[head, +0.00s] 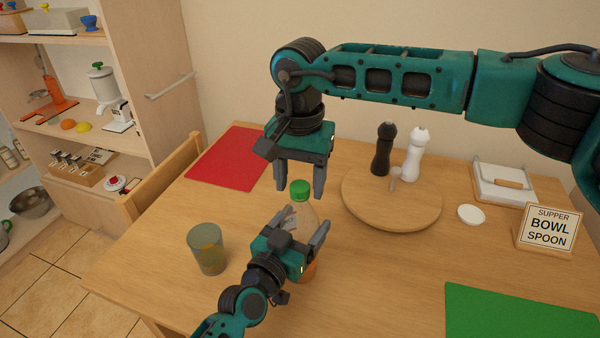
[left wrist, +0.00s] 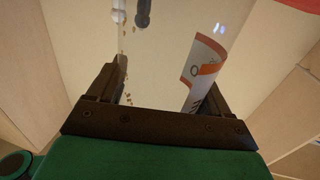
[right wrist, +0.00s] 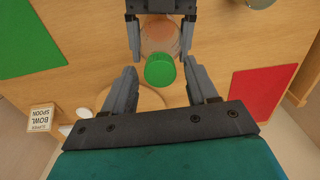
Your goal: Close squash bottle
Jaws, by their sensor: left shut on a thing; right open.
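The squash bottle (head: 304,211) stands on the wooden table with orange liquid low in it and a green cap (head: 300,188) at its top. My left gripper (head: 308,240) is shut around the bottle's body from the front. In the left wrist view the clear bottle wall and its label (left wrist: 203,72) fill the space between the fingers. My right gripper (head: 300,180) points down from above, open, with its fingers on either side of the cap. In the right wrist view the cap (right wrist: 160,70) appears beyond the fingertips. Whether the cap is seated cannot be told.
A round wooden board (head: 410,208) carries dark and white mills at right. A red mat (head: 228,158), a green mat (head: 520,312), a sign (head: 549,229) and a white dish (head: 471,214) lie around.

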